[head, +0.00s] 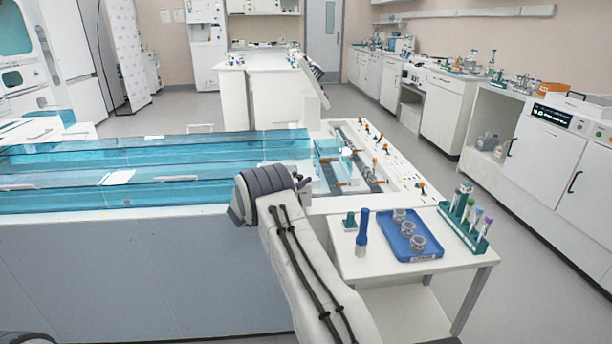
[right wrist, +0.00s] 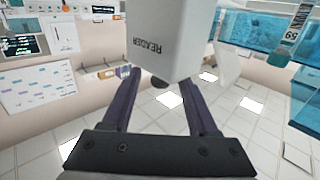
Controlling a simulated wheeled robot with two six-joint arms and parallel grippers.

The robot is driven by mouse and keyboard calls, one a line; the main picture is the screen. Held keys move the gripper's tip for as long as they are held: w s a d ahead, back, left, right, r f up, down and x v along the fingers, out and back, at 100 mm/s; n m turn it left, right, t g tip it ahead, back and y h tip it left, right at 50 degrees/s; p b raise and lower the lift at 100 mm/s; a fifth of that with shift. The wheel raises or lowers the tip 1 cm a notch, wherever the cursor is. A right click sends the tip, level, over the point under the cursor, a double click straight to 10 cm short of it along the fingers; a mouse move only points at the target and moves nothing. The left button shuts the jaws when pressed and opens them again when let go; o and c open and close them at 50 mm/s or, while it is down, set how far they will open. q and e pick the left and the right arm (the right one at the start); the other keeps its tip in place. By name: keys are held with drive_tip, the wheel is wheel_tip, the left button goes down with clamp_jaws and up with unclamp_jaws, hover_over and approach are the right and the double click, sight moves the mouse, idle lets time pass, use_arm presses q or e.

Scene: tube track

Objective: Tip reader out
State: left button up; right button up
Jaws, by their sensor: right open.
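The reader (right wrist: 172,38) is a pale, box-shaped body with the word READER on its face. In the right wrist view it fills the upper middle, with its lettering tilted. My right gripper (right wrist: 160,82) is open, with its two dark fingers apart on either side of the reader's near end. I cannot tell whether the fingers touch it. In the head view my right gripper (head: 304,184) shows only as small dark fingers behind my arm, beside the blue-covered track. I cannot make out the reader there. My left gripper is not in view.
A small white table (head: 360,266) at the right holds a blue tray (head: 432,250) with several clear cups, a blue-capped tube (head: 362,232) and a green tube rack (head: 455,228). The long track bench (head: 130,260) lies left. Open floor is right of the table.

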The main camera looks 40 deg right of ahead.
drive_tip(key=shift+x, duration=2.3)
drive_tip(key=shift+w, duration=0.1)
drive_tip(key=shift+a, duration=0.1)
clamp_jaws()
